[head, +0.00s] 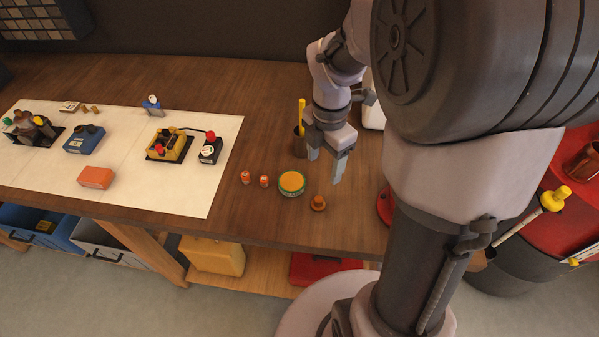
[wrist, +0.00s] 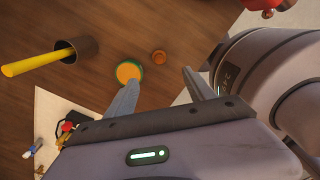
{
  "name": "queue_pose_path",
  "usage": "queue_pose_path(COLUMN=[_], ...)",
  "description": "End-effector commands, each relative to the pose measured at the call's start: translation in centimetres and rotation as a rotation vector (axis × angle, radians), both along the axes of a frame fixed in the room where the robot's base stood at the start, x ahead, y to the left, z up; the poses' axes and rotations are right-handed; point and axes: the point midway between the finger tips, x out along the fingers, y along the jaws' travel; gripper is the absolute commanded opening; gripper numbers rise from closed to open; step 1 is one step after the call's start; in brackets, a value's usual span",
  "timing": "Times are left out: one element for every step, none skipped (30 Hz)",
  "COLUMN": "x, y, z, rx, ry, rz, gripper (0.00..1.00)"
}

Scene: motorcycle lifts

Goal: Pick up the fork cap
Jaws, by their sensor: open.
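A small orange-brown cap with a round base and narrower top, which I take to be the fork cap (head: 318,203), stands on the wooden bench near its front edge. It also shows in the wrist view (wrist: 158,56), beyond the fingertips. My gripper (head: 326,167) is open and empty above the bench, behind the cap in the head view. In the wrist view my gripper (wrist: 160,77) has its fingers apart, with bare wood between them. Nothing hides the cap.
A green-rimmed orange tin (head: 291,183) sits left of the cap, with two small orange items (head: 255,179) further left. A dark cup (head: 299,143) holding a yellow stick stands beside my gripper. A white mat (head: 120,150) with several parts covers the left bench.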

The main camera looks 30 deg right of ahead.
Motion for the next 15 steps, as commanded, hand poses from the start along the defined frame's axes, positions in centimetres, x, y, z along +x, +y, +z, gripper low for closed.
queue_pose_path(x=[-0.1,-0.2,-0.1,-0.1,-0.1,-0.1,-0.1,-0.1,-0.1,-0.1,-0.1,-0.1,0.0,0.0,0.0], y=[0.1,0.1,0.1,0.1,0.1,0.1,0.1,0.1,0.1,0.1,0.1,0.1,0.1,0.1,0.2], z=[-2.3,-3.3,-4.6,-5.5,-6.4,-7.5,-8.2,-8.8,-9.5,-9.9,-10.2,-10.5,-10.7,-10.9,-11.3], rx=[0.002,0.002,0.001,0.002,0.002,0.002,0.001,0.001,0.001,0.001,0.001,0.001,0.001,0.001,0.001], ry=[0.006,0.006,0.005,0.005,0.005,0.005,0.004,0.004,0.002,0.003,0.003,0.002,0.001,0.001,0.002], rz=[0.000,0.001,0.001,0.000,-0.001,0.000,0.000,0.000,0.000,-0.001,-0.002,-0.002,-0.002,-0.002,-0.001], gripper=[0.63,0.63,0.63,0.63,0.63,0.63,0.63,0.63,0.63,0.63,0.63,0.63,0.63,0.63,0.63])
